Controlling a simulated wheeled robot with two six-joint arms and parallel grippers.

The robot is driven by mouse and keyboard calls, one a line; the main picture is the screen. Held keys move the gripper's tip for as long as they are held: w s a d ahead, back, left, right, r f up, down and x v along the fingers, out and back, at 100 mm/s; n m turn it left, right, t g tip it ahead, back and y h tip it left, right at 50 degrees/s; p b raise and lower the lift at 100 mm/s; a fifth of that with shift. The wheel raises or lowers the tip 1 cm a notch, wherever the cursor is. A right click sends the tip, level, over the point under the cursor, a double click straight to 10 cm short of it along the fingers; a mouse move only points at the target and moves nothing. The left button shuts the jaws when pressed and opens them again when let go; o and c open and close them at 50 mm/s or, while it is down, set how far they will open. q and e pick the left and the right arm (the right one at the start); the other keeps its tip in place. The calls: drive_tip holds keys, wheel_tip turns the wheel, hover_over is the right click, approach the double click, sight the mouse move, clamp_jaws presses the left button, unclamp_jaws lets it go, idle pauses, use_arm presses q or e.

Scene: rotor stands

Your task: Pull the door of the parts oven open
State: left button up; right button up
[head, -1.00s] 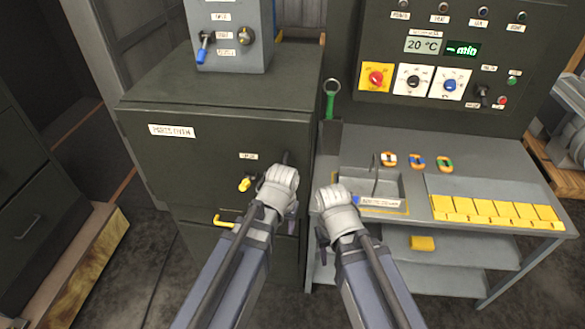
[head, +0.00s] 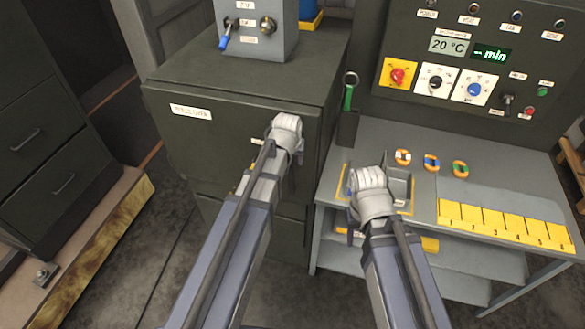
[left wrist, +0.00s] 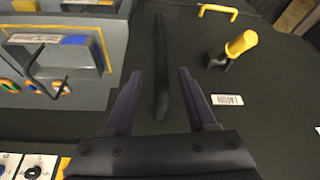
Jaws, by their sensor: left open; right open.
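The parts oven is a dark green cabinet; its door (head: 215,145) bears a white label (head: 190,111) and looks shut. The dark bar handle (left wrist: 160,62) shows in the left wrist view, between and past the fingertips of my left gripper (left wrist: 159,78). That gripper is open, with a finger on each side of the bar and gaps visible. In the head view my left gripper (head: 286,135) hides the handle. A yellow-tipped lever (left wrist: 238,46) sits on the door beside the handle. My right gripper (head: 368,188) is over the bench; its fingers are hidden in the head view.
A grey switch box (head: 258,35) stands on the oven. A green-handled tool (head: 348,95) hangs between oven and bench. Floor is clear between the oven and the left drawers (head: 60,175).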

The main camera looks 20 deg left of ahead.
sight(291, 164)
use_arm(q)
drive_tip(key=b+x, duration=0.5)
drive_tip(key=x, duration=0.1)
drive_tip(key=shift+f, duration=0.2)
drive_tip(key=shift+c, duration=0.2)
clamp_jaws()
idle(1.1)
